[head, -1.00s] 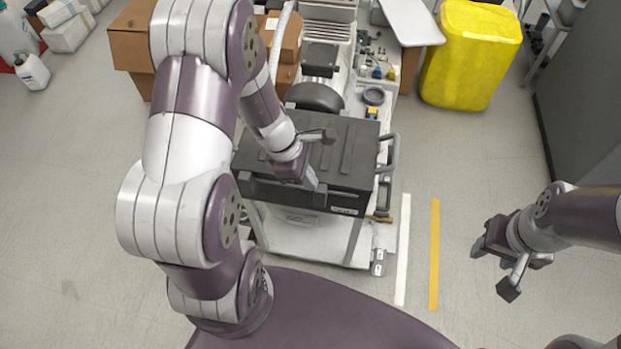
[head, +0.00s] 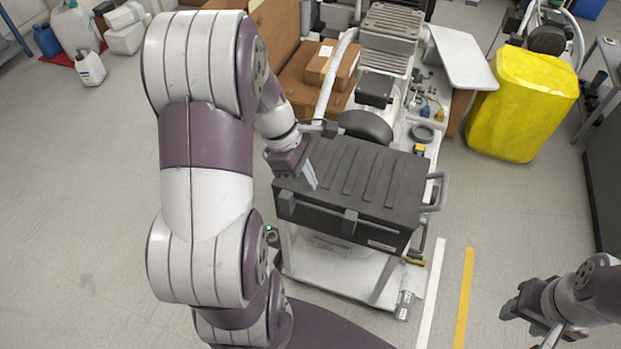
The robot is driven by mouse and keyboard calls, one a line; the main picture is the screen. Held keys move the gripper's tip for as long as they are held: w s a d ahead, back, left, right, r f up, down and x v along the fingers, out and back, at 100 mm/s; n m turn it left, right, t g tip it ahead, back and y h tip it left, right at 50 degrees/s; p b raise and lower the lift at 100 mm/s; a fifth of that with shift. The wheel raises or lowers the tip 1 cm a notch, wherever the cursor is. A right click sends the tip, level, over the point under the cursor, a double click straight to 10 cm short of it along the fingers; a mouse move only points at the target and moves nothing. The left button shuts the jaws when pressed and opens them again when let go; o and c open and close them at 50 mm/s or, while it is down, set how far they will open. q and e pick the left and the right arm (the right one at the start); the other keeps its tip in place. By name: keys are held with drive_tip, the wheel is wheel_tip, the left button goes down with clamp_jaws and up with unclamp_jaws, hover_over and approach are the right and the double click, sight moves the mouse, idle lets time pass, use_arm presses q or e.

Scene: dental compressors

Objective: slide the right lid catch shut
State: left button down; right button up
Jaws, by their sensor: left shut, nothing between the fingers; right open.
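The black case (head: 372,185) with a ribbed lid stands on a white cart. Its right lid catch (head: 349,222) is a grey block on the front face, near the lid seam. I cannot tell whether it is slid shut. The left lid catch (head: 286,204) is a similar block at the front left. My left gripper (head: 311,182) is shut and empty over the front left part of the lid, between the two catches in the picture and apart from the right one. My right gripper (head: 528,325) is open and empty, low at the right, well away from the case.
A grey handle (head: 436,192) sticks out from the case's right side. Compressor parts and cardboard boxes (head: 332,66) stand behind. A yellow bin (head: 522,104) is at the back right. Floor right of the cart is clear, with white and yellow tape (head: 464,300).

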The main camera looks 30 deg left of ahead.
sight(355, 216)
use_arm(q)
drive_tip(key=b+x, duration=0.1)
drive_tip(key=x, duration=0.5)
drive_tip(key=shift+f, duration=0.1)
drive_tip(key=shift+w+d, duration=0.25)
drive_tip(key=shift+d, duration=0.7)
drive_tip(key=shift+w+d, duration=0.25)
drive_tip(key=shift+d, duration=0.75)
drive_tip(key=shift+d, duration=0.2)
drive_tip(key=d+p, duration=0.1)
drive_tip(key=d, duration=0.1)
drive_tip(key=w+d, duration=0.1)
drive_tip(key=d, duration=0.1)
drive_tip(key=shift+r+p, duration=0.25)
drive_tip(key=shift+p, duration=0.1)
drive_tip(key=shift+d+f, duration=0.15)
drive_tip(key=shift+d, duration=0.25)
